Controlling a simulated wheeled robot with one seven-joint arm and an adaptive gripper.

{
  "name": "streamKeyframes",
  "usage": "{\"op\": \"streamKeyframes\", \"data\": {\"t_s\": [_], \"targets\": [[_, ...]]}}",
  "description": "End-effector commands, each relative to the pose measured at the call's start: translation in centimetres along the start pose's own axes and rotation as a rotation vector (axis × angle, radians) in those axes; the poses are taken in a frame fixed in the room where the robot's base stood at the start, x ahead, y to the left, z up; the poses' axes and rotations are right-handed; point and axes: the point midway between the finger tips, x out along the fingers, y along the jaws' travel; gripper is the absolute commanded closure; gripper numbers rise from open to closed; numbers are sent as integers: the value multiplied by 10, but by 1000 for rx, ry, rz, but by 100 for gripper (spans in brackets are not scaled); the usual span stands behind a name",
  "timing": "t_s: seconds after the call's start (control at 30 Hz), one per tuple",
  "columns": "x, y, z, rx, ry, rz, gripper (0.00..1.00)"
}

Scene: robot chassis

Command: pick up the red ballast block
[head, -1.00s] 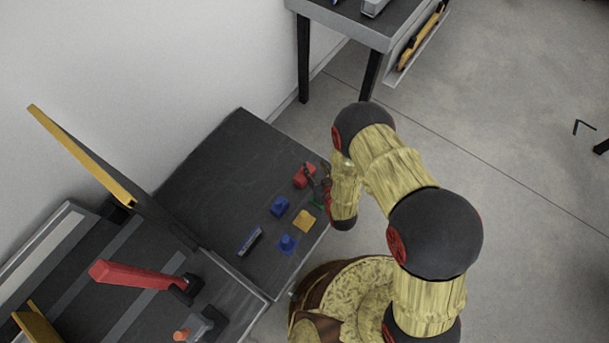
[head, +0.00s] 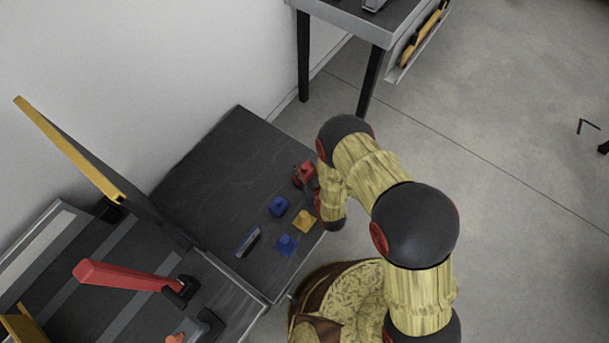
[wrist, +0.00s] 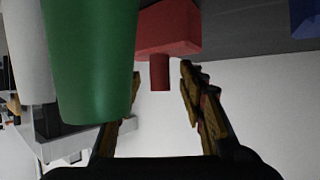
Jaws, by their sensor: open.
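The red ballast block (head: 307,171) sits near the right edge of the dark tabletop in the head view. In the wrist view the red block (wrist: 168,32) shows a wide body with a narrower stub pointing towards my gripper. My gripper (wrist: 158,100) is open, with the stub just beyond and between its fingertips. I cannot tell whether any finger touches it. In the head view my gripper (head: 306,182) is beside the block and partly hidden by my arm.
A green cylinder (wrist: 92,60) is very close on the left in the wrist view, covering part of the left finger. Blue blocks (head: 279,206) and a yellow block (head: 304,222) lie nearby on the table (head: 215,175). A red lever (head: 125,276) stands at lower left.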

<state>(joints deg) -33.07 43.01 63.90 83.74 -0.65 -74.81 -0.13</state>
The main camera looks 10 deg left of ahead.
Motion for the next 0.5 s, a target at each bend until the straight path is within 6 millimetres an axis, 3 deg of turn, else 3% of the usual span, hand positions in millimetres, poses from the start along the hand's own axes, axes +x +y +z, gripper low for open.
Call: {"op": "streamKeyframes", "data": {"t_s": [0.2,0.5], "targets": [[1,0,-1,0,1,0,61],[0,0,-1,0,1,0,78]]}}
